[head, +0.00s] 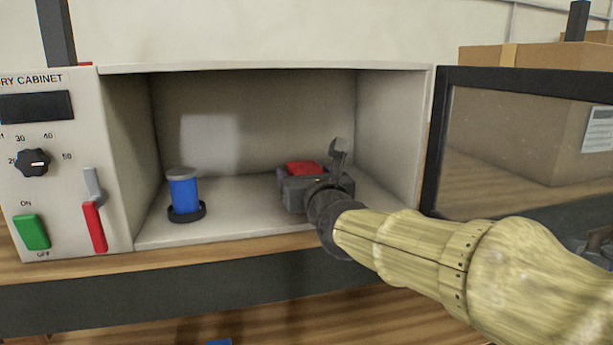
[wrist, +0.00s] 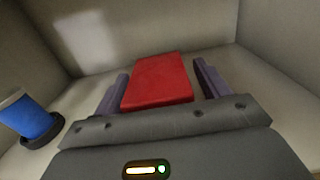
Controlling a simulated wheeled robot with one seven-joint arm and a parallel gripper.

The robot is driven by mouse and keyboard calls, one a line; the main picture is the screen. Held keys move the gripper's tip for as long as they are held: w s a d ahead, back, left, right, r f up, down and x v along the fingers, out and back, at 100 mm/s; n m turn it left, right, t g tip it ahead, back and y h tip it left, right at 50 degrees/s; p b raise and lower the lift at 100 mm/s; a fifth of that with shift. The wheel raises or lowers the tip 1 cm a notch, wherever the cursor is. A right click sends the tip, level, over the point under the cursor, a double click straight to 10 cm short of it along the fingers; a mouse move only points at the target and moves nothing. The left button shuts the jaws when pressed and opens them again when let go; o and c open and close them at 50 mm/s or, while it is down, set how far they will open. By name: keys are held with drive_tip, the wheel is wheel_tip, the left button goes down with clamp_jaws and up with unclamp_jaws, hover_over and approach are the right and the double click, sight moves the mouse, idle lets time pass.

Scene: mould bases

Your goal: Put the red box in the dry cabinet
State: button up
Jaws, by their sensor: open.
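The dry cabinet (head: 120,160) stands on the wooden bench with its door (head: 470,150) swung open to the right. The red box (head: 304,168) is inside the cabinet, on the right part of its floor. My gripper (head: 298,176) reaches into the cabinet around the box. In the wrist view the red box (wrist: 158,80) lies between the two spread fingers of my gripper (wrist: 160,88). A gap shows at the right finger; the left finger is very near the box, and I cannot tell whether it touches. The box's underside is hidden.
A blue cylinder with a grey lid (head: 184,192) stands in a dark round base on the cabinet floor, left of my gripper. The cabinet's side walls and ceiling surround my gripper. Cardboard boxes (head: 540,58) stand behind the open door at right.

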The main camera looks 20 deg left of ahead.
drive_tip(key=b+v, duration=0.8)
drive_tip(key=v, duration=0.3)
drive_tip(key=shift+s+f, duration=0.15)
drive_tip(key=shift+s, duration=0.1)
drive_tip(key=shift+s+d, duration=0.1)
drive_tip(key=shift+d, duration=0.05)
